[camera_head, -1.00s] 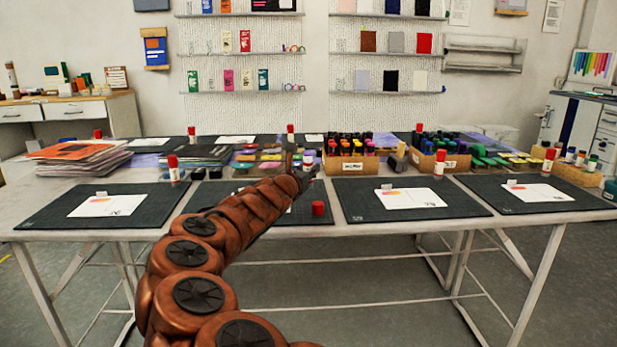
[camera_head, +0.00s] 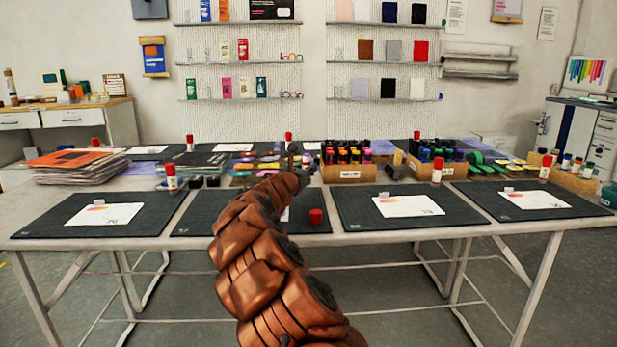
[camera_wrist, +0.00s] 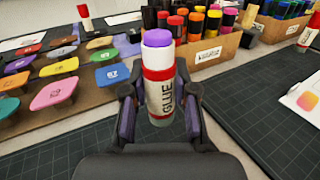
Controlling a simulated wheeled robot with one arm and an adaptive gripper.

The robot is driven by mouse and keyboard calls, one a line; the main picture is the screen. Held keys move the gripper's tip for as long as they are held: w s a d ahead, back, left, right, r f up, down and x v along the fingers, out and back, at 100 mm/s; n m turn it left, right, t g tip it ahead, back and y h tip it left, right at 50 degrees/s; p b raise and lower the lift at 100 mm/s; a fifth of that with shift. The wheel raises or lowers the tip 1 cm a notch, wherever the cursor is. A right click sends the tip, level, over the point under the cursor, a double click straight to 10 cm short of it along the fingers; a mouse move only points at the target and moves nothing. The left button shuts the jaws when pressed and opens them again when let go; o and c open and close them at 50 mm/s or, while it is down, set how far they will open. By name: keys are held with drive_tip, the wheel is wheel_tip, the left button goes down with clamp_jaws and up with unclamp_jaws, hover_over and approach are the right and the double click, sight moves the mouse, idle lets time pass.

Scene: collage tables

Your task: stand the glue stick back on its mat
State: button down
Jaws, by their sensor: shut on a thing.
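The glue stick (camera_wrist: 160,85) has a white body lettered GLUE, a red band and a bare purple tip. In the wrist view it is upright between the two fingers of my gripper (camera_wrist: 160,115), which is shut on it. In the head view my gripper (camera_head: 298,164) is over the back of the second near mat (camera_head: 195,220) from the left; I cannot make out the glue stick there. A red cap (camera_head: 316,216) sits on that mat's front right part. The wrist view cannot tell me whether the stick's base touches anything.
Capped glue sticks stand by other mats, one at left (camera_head: 171,178) and one at right (camera_head: 437,169). A marker box (camera_head: 349,173) stands behind, right of my gripper. Colored pads (camera_wrist: 60,92) lie on a brown board to the left. The second mat's left part is clear.

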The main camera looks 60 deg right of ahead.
drive_tip(key=shift+w+d+f, duration=0.1)
drive_tip(key=shift+w+d, duration=0.3)
drive_tip(key=shift+d, duration=0.3)
drive_tip(key=shift+w+d+f, duration=0.1)
drive_tip(key=shift+w+d, duration=0.25)
drive_tip(key=shift+d, duration=0.65)
drive_tip(key=shift+f+b, duration=0.75)
drive_tip(key=shift+f, duration=1)
